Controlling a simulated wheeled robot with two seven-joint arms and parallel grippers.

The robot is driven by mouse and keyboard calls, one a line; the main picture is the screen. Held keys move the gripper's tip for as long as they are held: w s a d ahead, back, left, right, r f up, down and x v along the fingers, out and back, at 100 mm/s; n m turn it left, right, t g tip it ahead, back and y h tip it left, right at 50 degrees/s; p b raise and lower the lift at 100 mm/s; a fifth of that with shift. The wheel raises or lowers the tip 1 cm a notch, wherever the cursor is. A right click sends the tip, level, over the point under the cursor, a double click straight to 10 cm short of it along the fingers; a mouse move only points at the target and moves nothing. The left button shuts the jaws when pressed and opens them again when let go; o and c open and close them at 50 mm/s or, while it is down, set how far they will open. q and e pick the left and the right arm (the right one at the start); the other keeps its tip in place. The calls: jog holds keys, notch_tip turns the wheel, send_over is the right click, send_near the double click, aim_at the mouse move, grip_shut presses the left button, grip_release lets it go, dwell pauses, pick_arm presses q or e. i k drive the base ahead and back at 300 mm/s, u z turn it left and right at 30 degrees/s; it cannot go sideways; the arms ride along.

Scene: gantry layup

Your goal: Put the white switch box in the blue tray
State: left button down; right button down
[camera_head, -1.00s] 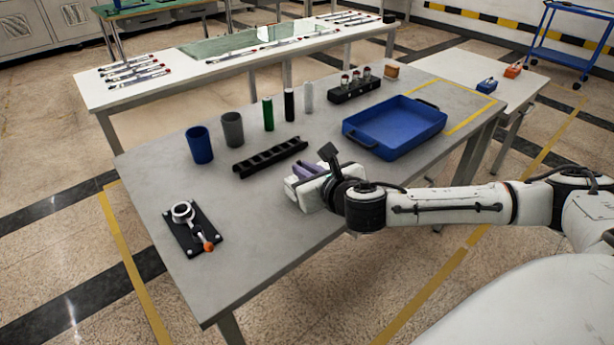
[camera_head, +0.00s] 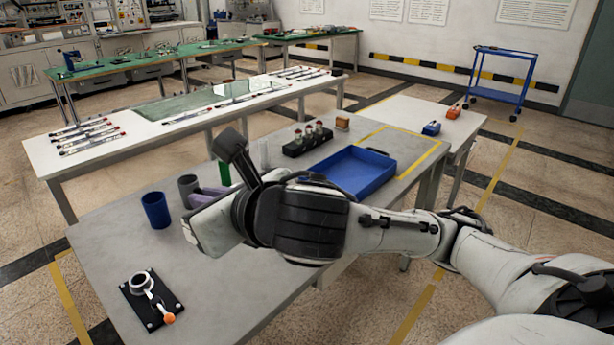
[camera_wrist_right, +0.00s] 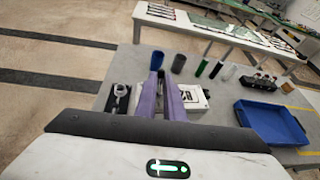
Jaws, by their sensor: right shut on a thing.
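The white switch box (camera_wrist_right: 194,97), with a dark marking on its face, shows in the right wrist view at the purple fingers. In the head view it is hidden behind my gripper and wrist. My right gripper (camera_head: 207,197) has purple fingers and is shut on the box, over the grey table; its fingers also show in the wrist view (camera_wrist_right: 166,98). The blue tray (camera_head: 358,172) lies on the table to the right of and beyond the gripper, its near-left part covered by my wrist. It also shows at the right in the wrist view (camera_wrist_right: 268,122). My left gripper is not in view.
A blue cup (camera_head: 156,210) and a grey cup (camera_head: 187,188) stand just left of the gripper. A green cylinder (camera_head: 224,173) and a black holder (camera_head: 307,141) stand farther back. A black fixture with an orange-tipped lever (camera_head: 150,298) lies at the near left.

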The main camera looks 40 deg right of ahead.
aim_at(343, 170)
jog(key=k, duration=1.25)
jog(key=z, duration=0.75)
jog(key=i, duration=0.55)
jog(key=z, duration=1)
jog(key=i, duration=1.1)
jog(key=u, duration=0.9)
jog(key=i, duration=0.75)
jog(key=u, duration=0.85)
